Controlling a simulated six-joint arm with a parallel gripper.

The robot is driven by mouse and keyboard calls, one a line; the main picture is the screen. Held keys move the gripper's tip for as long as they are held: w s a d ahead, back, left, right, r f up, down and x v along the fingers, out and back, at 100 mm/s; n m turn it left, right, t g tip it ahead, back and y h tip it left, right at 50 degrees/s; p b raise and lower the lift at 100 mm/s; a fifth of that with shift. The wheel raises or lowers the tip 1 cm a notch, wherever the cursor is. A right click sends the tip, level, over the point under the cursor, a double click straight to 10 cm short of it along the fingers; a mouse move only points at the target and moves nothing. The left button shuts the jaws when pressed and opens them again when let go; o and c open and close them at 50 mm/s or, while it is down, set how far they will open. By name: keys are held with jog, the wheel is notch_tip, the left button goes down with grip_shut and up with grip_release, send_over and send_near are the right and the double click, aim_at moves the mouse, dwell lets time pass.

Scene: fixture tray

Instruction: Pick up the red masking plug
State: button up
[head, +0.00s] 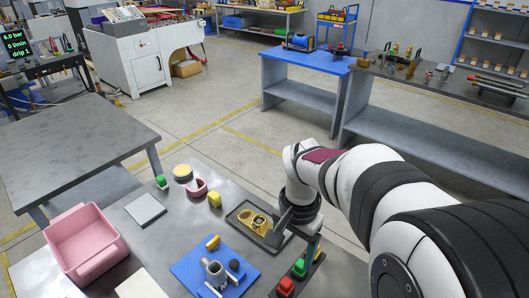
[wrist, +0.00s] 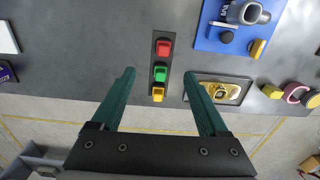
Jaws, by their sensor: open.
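The red masking plug (wrist: 164,47) sits at the far end of a narrow dark fixture strip (wrist: 155,66) in the wrist view, in line with a green plug (wrist: 160,74) and a yellow plug (wrist: 158,93). In the head view the red plug (head: 286,287) is at the bottom edge, nearer the camera than the green plug (head: 299,268). My gripper (wrist: 158,76) is open and empty, its two green fingers apart on either side of the strip in the picture. The fingertips appear nearest the green plug, short of the red one. Their height above the strip is hard to tell.
A dark tray with a gold part (wrist: 222,91) lies right of the strip in the wrist view. A blue mat (wrist: 233,30) holds a grey fitting and small parts. In the head view a pink bin (head: 84,243) stands at the left. Bare table surrounds the strip's left side.

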aim_at(286, 281)
jog(key=f, duration=1.1)
jog(key=w+f, duration=0.1)
jog(key=f, duration=0.4)
jog(key=shift+w+a+f, duration=0.1)
jog(key=shift+a+f, duration=0.05)
jog(key=shift+f, duration=0.05)
jog(key=c, duration=1.1)
